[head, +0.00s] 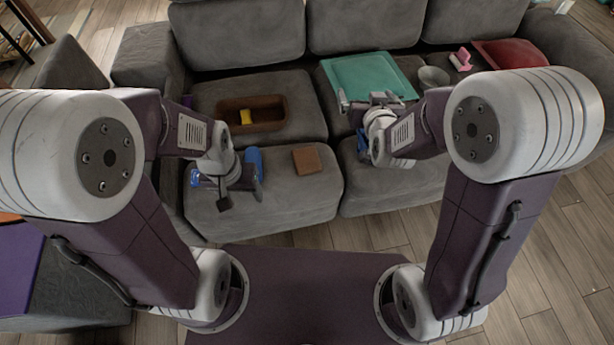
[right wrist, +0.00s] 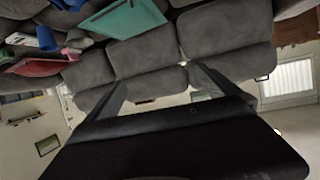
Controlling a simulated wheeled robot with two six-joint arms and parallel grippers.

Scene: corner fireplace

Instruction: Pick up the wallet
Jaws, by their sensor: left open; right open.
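The wallet looks to be the flat brown square (head: 306,160) lying on the front left sofa seat in the head view. My left gripper (head: 238,192) is open above the same seat, left of the wallet and apart from it. My right gripper (head: 370,101) is open in front of the teal tray, above and to the right of the wallet. In the right wrist view its two fingers (right wrist: 160,88) stand apart with nothing between them. I cannot make out the wallet in that view.
A blue thing (head: 254,158) is partly hidden behind my left gripper. A brown box (head: 275,112) holding a yellow thing, a teal tray (head: 368,74), a grey bowl (head: 433,76) and a red tray (head: 511,53) rest on the grey sofa.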

